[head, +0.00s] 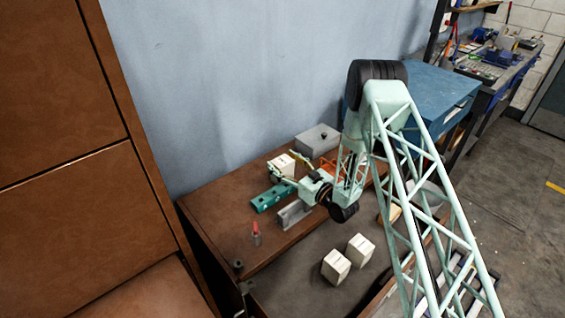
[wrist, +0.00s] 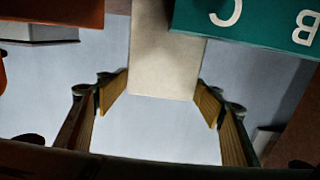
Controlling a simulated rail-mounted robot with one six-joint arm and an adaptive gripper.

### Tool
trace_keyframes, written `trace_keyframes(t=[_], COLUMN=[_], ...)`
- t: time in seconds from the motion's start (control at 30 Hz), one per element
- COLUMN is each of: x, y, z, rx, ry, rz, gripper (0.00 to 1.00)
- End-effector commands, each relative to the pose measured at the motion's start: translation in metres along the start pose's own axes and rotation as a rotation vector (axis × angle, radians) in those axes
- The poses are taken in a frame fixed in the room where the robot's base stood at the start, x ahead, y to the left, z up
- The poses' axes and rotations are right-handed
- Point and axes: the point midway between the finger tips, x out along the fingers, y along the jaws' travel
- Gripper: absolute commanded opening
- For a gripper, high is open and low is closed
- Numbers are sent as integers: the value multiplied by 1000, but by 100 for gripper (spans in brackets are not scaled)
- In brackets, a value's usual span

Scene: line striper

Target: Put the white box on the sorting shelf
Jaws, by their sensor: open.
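A white box (head: 281,165) stands near the back of the brown bench, beside a green lettered block (head: 273,196), which may be the sorting shelf. My gripper (head: 287,168) is open at the white box. In the wrist view the white box (wrist: 165,50) reaches between the tips of my two wood-coloured finger pads (wrist: 162,78), with a gap visible on each side near its end. The green block (wrist: 255,18) shows letters C and B at upper right, close to the box. Part of the box is cut off by the top edge there.
Two more pale boxes (head: 336,266) (head: 360,249) stand on the dark front area. A grey lidded box (head: 317,140) is behind, a grey metal bracket (head: 293,214) lies under my wrist, and a red-topped item (head: 256,235) stands at left. A tall brown cabinet (head: 60,100) borders the left.

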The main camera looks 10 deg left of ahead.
Motion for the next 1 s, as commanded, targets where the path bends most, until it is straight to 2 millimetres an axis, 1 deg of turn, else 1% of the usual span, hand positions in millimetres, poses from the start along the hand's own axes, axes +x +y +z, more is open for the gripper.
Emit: trace_keyframes(t=[0.4,0.43,0.67,1.0], x=[0,-2,-28,-78], y=[0,0,0,1], z=[-4,-3,-2,-2], rx=[0,1,1,1], ry=[0,-1,-2,-1], rz=[0,1,1,1], gripper=[61,61,61,61])
